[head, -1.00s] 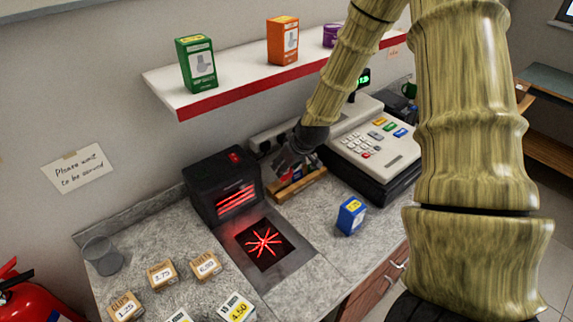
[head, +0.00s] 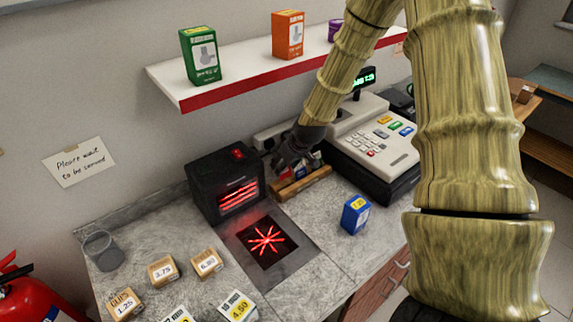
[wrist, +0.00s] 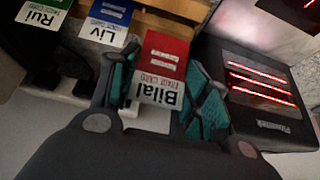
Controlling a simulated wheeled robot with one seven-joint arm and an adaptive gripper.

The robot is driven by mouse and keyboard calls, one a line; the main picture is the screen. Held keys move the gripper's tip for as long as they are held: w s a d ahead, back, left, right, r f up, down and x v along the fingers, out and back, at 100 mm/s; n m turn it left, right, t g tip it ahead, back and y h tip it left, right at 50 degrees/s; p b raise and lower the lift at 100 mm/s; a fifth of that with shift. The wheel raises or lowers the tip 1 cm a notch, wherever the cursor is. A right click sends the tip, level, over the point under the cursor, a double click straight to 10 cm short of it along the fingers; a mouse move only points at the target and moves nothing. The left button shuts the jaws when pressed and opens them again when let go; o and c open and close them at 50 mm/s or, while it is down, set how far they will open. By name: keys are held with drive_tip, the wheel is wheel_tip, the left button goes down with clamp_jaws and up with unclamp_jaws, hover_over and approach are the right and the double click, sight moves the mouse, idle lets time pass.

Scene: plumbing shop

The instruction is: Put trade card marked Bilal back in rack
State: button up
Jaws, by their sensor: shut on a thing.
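The trade card marked Bilal (wrist: 164,66), red with a white name strip, is between the teal-padded fingers of my gripper (wrist: 160,98) in the wrist view. My gripper is shut on it. The wooden rack (head: 302,184) stands on the counter beside the black scanner. The blue Liv card (wrist: 108,18) and green Rui card (wrist: 45,16) stand to the left of Bilal in the wrist view. In the head view my gripper (head: 292,165) is right at the rack and hides much of it. Whether Bilal's lower edge is seated in a slot cannot be told.
The black scanner (head: 224,186) stands close on one side of my gripper, the cash register (head: 376,146) on the other. A blue box (head: 355,214) sits in front of the register. The shelf (head: 215,92) with boxes overhangs behind.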

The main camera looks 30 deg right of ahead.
sight(285, 172)
drive_tip(key=shift+w+f, duration=0.4)
drive_tip(key=shift+f, duration=0.05)
drive_tip(key=shift+f+b, duration=1.75)
drive_tip(key=shift+f, duration=0.6)
drive_tip(key=o, duration=0.7)
drive_tip(key=shift+v, duration=6)
